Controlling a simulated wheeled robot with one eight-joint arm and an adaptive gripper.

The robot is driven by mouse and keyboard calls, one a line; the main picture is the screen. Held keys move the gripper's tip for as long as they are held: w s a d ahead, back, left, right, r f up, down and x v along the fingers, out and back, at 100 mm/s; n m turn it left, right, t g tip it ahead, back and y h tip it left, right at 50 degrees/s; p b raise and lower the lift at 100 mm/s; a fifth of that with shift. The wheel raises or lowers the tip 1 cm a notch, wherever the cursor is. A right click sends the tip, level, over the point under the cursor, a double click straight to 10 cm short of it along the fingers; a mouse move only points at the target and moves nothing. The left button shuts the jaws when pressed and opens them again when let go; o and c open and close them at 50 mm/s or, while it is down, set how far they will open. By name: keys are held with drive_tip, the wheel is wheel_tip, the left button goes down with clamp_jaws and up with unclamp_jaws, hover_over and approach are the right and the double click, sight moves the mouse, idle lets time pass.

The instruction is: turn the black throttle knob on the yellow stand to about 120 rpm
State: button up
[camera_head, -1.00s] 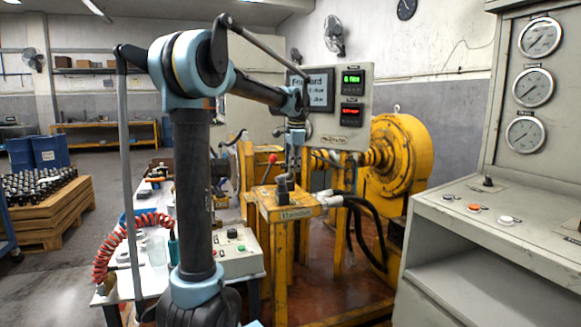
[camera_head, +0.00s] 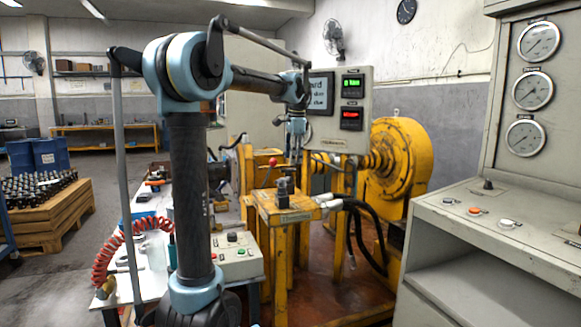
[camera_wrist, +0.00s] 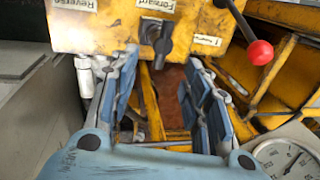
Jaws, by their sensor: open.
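The yellow stand (camera_head: 262,212) is in the middle of the head view, with a label on its front that is hard to read. A black knob (camera_head: 284,187) stands on its top. My gripper (camera_head: 296,138) is above the stand, apart from the knob. Its blue fingers are spread and empty in the wrist view (camera_wrist: 162,75).
A lever with a red ball (camera_wrist: 260,52) stands right of the handle. Black hoses (camera_head: 365,232) hang at the stand's right. A panel with green and red displays (camera_head: 352,100) stands behind; its digits are unreadable. A grey console (camera_head: 490,230) is at the right.

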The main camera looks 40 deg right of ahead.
wheel_tip(320, 180, up, 6)
drive_tip(key=s, duration=0.1)
drive_tip(key=shift+a, duration=0.25)
drive_tip(key=shift+s, duration=0.1)
idle(0.4)
